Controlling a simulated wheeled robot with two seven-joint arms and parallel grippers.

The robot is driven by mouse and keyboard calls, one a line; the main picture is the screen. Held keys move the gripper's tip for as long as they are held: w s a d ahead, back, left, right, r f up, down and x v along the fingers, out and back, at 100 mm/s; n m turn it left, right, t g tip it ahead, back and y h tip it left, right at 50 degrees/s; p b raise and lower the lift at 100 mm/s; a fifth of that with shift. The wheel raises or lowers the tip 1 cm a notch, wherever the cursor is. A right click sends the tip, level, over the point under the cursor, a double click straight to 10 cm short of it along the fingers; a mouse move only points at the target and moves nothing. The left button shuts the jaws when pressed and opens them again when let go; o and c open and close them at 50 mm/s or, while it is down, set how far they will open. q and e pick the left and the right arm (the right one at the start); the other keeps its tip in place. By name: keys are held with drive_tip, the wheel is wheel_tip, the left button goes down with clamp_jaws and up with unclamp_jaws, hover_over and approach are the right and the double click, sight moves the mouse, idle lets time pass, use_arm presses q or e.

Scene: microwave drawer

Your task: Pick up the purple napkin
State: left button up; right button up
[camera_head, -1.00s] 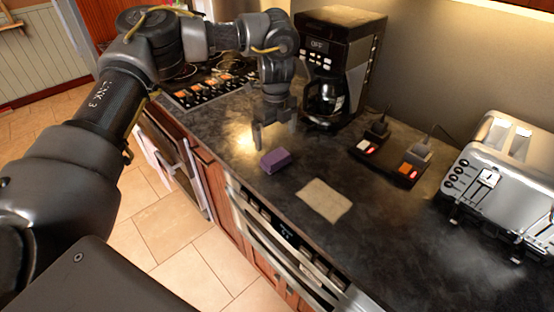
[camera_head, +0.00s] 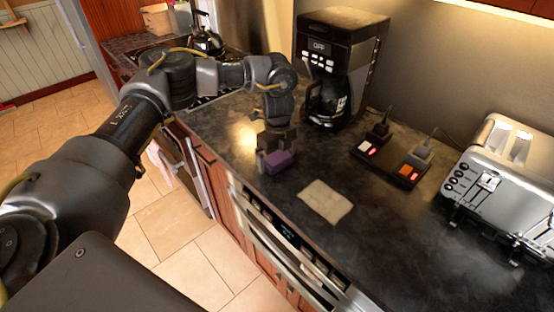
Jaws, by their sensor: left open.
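My right gripper is not in view.
A beige cloth (camera_head: 326,201) lies flat on the counter, right of the napkin. A coffee maker (camera_head: 340,65) stands behind. A power strip (camera_head: 388,163) with lit switches and a chrome toaster (camera_head: 505,185) are at right. The counter's front edge is close.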

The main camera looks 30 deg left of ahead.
use_arm(q)
drive_tip(key=c, duration=0.9)
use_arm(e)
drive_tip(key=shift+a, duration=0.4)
use_arm(q)
drive_tip(key=shift+r, duration=0.1)
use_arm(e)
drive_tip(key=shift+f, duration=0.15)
